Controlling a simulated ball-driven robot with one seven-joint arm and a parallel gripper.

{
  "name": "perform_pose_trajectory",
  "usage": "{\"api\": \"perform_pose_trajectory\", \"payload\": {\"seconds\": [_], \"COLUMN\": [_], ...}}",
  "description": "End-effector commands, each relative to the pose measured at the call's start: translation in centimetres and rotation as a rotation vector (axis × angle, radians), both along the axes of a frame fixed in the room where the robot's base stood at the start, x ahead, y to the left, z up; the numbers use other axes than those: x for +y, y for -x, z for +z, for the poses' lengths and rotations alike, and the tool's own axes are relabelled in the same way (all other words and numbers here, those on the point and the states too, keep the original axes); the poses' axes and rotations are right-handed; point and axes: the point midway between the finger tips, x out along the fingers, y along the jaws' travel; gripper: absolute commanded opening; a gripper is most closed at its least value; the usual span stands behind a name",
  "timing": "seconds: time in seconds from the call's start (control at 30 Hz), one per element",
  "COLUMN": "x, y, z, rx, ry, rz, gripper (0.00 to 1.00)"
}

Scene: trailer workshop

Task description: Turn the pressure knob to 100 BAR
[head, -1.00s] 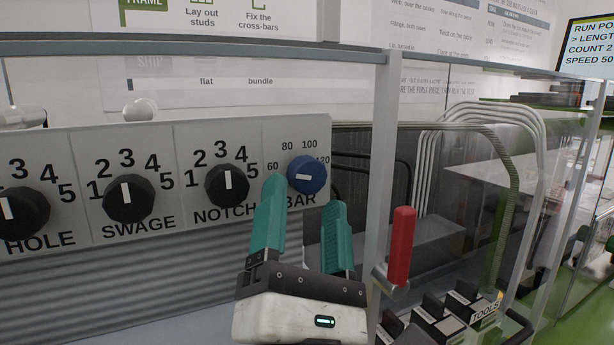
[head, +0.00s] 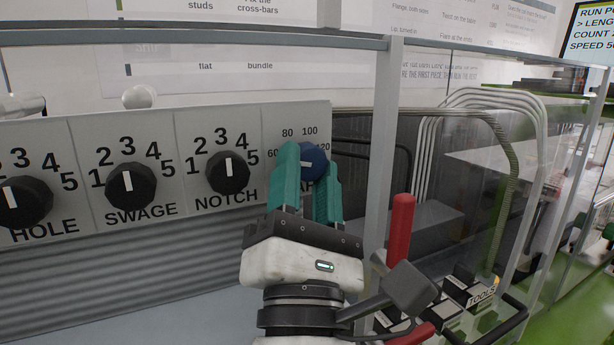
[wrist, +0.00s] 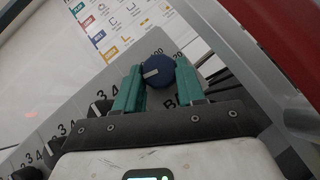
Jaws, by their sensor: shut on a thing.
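The blue pressure knob (head: 313,160) with a white pointer line is at the right end of the control panel, in the BAR section with the marks 60, 80, 100 and 120. Its pointer is to the left side, toward the 60 end; the fingers partly cover the dial. My gripper (head: 305,168) has its teal fingers on either side of the knob, shut on it. In the wrist view the blue knob (wrist: 157,68) sits between the two fingertips, its white line pointing left.
Black NOTCH (head: 228,172), SWAGE (head: 130,186) and HOLE (head: 24,201) knobs sit to the left on the panel. A grey upright post (head: 384,150) stands just right of the gripper. A red handle (head: 400,225) is beside it, with a clear guard behind.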

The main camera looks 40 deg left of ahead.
Motion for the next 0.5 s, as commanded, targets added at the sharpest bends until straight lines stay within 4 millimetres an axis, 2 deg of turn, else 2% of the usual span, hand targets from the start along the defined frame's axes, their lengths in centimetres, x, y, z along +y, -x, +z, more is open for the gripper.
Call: {"api": "perform_pose_trajectory", "payload": {"seconds": [0.03,0.17,0.5], "x": [-0.02,-0.01,0.04], "y": [-0.02,-0.03,0.10], "z": [-0.02,-0.03,0.14], "rx": [0.001,0.001,0.047], "ry": [0.000,0.000,-0.019], "rz": [-0.001,-0.001,-0.001], "gripper": [0.22,0.09,0.09]}}
